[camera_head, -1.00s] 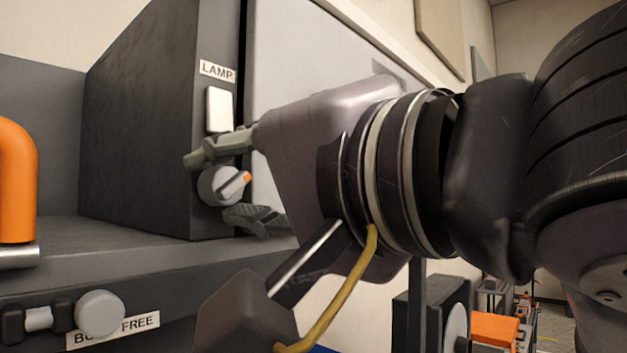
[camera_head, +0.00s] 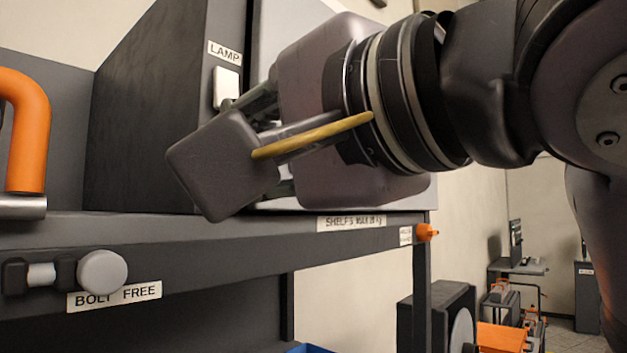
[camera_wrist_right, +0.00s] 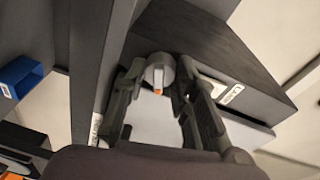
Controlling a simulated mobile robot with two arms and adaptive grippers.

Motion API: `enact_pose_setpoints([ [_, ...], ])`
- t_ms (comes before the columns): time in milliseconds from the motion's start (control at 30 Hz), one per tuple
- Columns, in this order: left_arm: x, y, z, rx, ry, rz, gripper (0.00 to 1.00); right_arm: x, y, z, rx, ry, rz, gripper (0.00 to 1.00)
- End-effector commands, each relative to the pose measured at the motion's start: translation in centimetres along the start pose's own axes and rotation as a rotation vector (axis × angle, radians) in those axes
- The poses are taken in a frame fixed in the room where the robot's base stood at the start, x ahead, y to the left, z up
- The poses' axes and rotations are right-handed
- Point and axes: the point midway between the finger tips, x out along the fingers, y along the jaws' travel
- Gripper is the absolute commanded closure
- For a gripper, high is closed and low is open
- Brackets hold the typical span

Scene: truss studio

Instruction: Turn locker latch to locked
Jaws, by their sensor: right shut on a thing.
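A round grey knob with an orange-tipped bar shows in the right wrist view (camera_wrist_right: 160,66); I take it as the latch. It sits on the front of a dark cabinet (camera_head: 150,110). My right gripper (camera_wrist_right: 160,78) is shut on this knob, with one finger on each side. The orange tip points toward the palm in that view. In the head view my right gripper (camera_head: 238,108) comes in from the right below the LAMP label, and its body hides the knob. My left gripper is in neither view.
A white switch (camera_head: 226,84) under a LAMP label (camera_head: 230,54) is close to the fingers. A bolt (camera_head: 100,272) labelled BOLT FREE, an orange handle (camera_head: 28,140) and a shelf edge (camera_head: 230,237) lie left and below. An orange-tipped part (camera_head: 427,233) sits at the shelf's right end.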

Motion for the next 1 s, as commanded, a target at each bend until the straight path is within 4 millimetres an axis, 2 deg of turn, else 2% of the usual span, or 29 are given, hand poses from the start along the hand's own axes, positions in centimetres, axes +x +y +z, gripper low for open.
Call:
enact_pose_setpoints([
  [233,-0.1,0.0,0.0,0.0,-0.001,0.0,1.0,0.0,-0.2,-0.1,0.004,0.003,-0.001,1.0],
  [267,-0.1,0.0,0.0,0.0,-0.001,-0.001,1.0,0.0,-0.2,-0.1,0.003,0.003,-0.001,0.73],
  [400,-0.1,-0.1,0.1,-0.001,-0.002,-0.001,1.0,0.0,-0.2,-0.1,0.003,0.003,-0.001,0.65],
  [733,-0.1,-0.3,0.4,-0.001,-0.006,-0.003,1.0,-0.4,-0.1,-0.1,0.001,0.001,-0.001,0.65],
  [1000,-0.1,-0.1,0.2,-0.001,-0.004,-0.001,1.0,-4.5,-0.2,-0.2,0.001,0.004,-0.004,0.65],
])
